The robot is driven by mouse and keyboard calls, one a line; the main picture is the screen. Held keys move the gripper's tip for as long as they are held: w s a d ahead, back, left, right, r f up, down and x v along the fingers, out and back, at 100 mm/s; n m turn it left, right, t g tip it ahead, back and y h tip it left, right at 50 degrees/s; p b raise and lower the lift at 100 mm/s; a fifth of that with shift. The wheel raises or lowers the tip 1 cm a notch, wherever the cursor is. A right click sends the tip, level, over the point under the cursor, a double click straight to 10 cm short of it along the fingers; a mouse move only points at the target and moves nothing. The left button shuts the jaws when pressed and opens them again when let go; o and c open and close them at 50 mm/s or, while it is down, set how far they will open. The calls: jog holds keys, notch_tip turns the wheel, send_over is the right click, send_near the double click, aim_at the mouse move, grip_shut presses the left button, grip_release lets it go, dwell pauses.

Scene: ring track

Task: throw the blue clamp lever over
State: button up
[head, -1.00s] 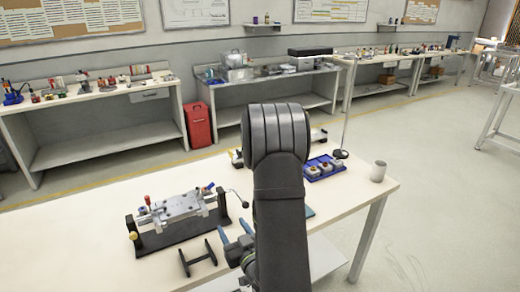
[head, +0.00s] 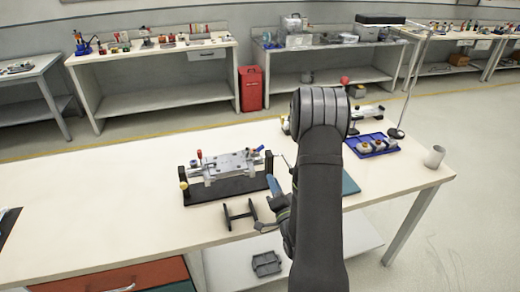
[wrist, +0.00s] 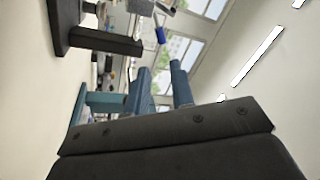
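The blue clamp lever (head: 258,149) stands tilted up at the right end of a metal fixture (head: 228,165) on the table. A blue lever end, which appears to be the same one, shows near the top of the wrist view (wrist: 160,35). My gripper (head: 275,188) is partly hidden behind my arm in the head view, at the near right of the fixture and apart from the lever. In the wrist view its two blue fingers (wrist: 163,78) stand apart with nothing between them, and the lever lies beyond their tips.
The fixture also has a red-tipped lever (head: 199,155) and a yellow knob (head: 183,185). A small black stand (head: 240,213) sits close in front.

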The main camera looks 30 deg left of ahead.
aim_at(260, 149)
jog(key=x, duration=1.5)
jog(key=shift+a, duration=0.1)
jog(key=shift+c, duration=0.2)
grip_shut()
